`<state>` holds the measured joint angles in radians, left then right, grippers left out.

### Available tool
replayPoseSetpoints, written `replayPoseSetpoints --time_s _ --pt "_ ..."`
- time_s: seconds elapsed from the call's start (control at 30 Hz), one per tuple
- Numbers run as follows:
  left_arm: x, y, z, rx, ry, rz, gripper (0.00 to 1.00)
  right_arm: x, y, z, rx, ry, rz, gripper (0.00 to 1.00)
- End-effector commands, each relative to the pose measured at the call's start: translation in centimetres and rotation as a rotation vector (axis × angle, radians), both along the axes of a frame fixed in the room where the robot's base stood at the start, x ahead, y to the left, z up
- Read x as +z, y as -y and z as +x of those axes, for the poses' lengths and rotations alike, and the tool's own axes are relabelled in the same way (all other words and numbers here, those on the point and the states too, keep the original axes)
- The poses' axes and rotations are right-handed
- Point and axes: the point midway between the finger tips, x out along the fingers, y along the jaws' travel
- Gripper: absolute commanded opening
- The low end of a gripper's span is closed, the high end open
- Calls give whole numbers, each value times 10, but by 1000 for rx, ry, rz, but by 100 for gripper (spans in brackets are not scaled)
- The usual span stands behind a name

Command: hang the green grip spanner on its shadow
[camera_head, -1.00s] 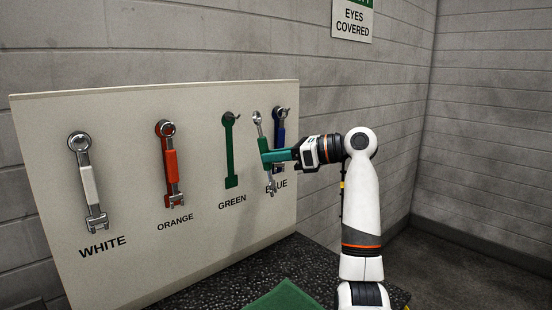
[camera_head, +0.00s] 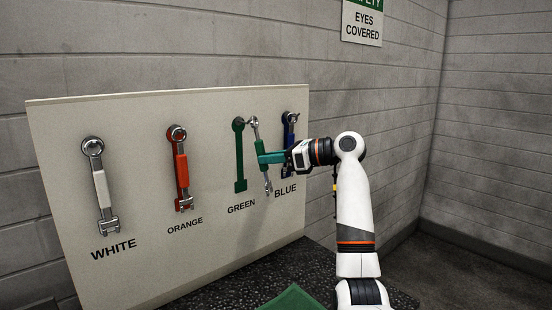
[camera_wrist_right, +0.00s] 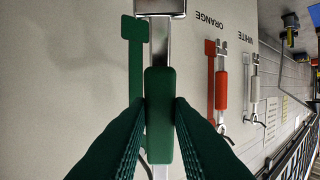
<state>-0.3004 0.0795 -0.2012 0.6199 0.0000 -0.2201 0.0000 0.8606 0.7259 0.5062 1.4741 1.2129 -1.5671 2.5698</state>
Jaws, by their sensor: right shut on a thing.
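The green grip spanner (camera_head: 255,124) is upright and slightly tilted in front of the board, ring end up and jaw end down. My right gripper (camera_head: 262,158) is shut on its green handle, seen between the fingers (camera_wrist_right: 160,103) in the right wrist view (camera_wrist_right: 160,130). The green shadow (camera_head: 239,160) is painted above the word GREEN, just left of the spanner in the head view. In the wrist view the shadow (camera_wrist_right: 134,65) shows beside the spanner, partly covered by it. The spanner's ring is close to the shadow's peg; I cannot tell whether they touch. My left gripper is out of view.
The white spanner (camera_head: 101,185) and orange spanner (camera_head: 181,170) hang on the board (camera_head: 140,130) to the left. The blue spanner (camera_head: 288,130) hangs close on the right, partly hidden by my gripper. A dark speckled surface (camera_head: 235,283) lies below the board.

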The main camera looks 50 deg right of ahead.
Motion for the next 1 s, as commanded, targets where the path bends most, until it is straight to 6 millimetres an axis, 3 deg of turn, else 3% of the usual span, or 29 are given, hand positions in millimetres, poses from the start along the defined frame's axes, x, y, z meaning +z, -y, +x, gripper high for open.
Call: replayPoseSetpoints --time_s 0.6,1.0 --pt "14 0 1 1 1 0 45 -1 4 37 1 0 2 0" --pt "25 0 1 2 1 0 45 -9 5 45 -1 1 0 0"
